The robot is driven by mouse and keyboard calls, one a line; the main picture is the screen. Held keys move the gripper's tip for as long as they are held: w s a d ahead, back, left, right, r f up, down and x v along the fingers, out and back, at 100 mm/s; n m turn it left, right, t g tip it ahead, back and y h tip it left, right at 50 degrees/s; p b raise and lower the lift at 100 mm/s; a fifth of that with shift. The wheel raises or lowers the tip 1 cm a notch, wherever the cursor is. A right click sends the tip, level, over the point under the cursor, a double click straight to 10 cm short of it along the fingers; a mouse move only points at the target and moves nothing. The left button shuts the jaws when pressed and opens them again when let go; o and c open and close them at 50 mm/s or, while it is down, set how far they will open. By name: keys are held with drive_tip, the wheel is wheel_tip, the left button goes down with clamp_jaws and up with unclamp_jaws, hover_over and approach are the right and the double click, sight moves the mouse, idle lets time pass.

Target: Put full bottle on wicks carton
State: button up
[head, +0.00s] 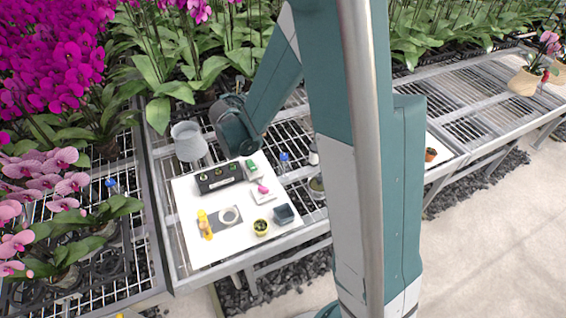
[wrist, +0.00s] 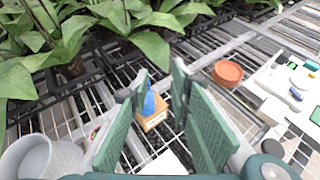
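A small blue bottle (wrist: 150,103) shows between the fingers of my gripper (wrist: 160,74) in the wrist view, partly hidden by the left finger. Behind or under it is a small tan-orange carton (wrist: 153,121); I cannot tell whether they touch or read its label. The two green fingers stand apart, with no clear grip on anything. In the head view my arm hides the fingers. A blue-topped bottle (head: 284,158) stands on the bench grating there, and another blue-topped bottle (head: 110,184) is at the left among the orchids. I cannot tell which is full.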

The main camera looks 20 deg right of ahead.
drive_tip(key=s+r+m+g+y, duration=0.1)
drive_tip(key=s+r+m+y, duration=0.1)
drive_tip(key=s+r+m, duration=0.6)
drive_tip(key=s+r+m+g+y, duration=0.1)
drive_tip(key=s+m, duration=0.5)
drive_tip(key=s, duration=0.6)
drive_tip(key=s+a+m+y, duration=0.2)
drive_tip(key=s+m, duration=0.5)
drive_tip(key=s, duration=0.4)
drive_tip(key=s+a+m+g+y, duration=0.1)
drive_tip(key=s+a+m, duration=0.4)
drive_tip(key=s, duration=0.7)
drive_tip(key=shift+a+r+m+y, duration=0.2)
drive_tip(key=shift+m+y, duration=0.6)
drive_tip(key=shift+m, duration=0.4)
